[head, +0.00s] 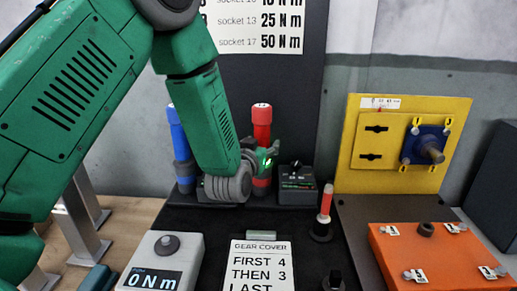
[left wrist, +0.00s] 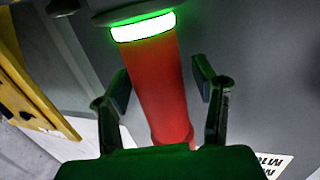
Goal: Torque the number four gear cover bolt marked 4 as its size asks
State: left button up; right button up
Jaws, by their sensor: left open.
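My left gripper (head: 266,160) is at the red upright tool (head: 262,124) at the back of the bench. In the left wrist view its two open fingers (left wrist: 163,92) stand on either side of the red shaft (left wrist: 160,85), with a gap visible at each side. A green-lit white ring circles the shaft near its top. An orange cover (head: 445,255) at right carries several bolts with small white labels, too small to read. A yellow panel (head: 395,105) behind it holds a blue flange (head: 427,145) with yellow-tagged bolts. My right gripper is not in view.
A blue tool (head: 180,140) stands left of the red one. A black dial box (head: 297,184) and a red-topped socket piece (head: 325,208) are to the right. A grey box (head: 160,262) reads 0 N m. A card (head: 259,268) reads GEAR COVER, FIRST 4, THEN 3. A wall chart (head: 255,24) lists socket torques.

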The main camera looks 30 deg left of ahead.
pick_arm(q)
jog(key=v, duration=1.1)
jog(key=shift+s, duration=0.25)
jog(key=shift+d, duration=0.15)
